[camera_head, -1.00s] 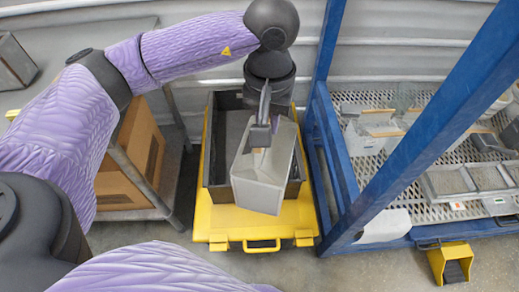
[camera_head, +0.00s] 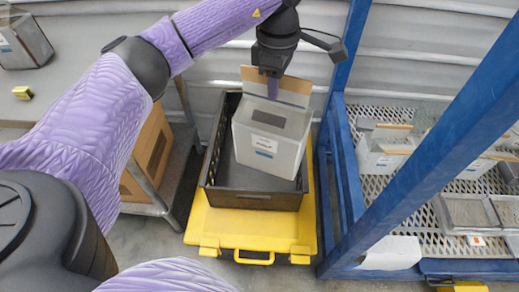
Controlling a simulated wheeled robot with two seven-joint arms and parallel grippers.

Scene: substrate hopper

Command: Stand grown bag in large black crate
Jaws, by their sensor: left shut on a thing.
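The grown bag (camera_head: 266,145) is a pale grey-white, box-like bag with a label on its front and a brown cardboard strip at its top. It is nearly upright, with its lower part within the outline of the large black crate (camera_head: 251,199). I cannot tell whether its base touches the crate floor. My left gripper (camera_head: 272,90) is at the top of the bag and shut on it; the grip itself is partly hidden. My right gripper is out of view.
The crate stands on a yellow platform (camera_head: 225,222). A blue frame (camera_head: 345,190) rises close on the right, around a mesh shelf (camera_head: 430,215) with other bags and trays. A cart with a cardboard box (camera_head: 150,155) is on the left. Corrugated wall is behind.

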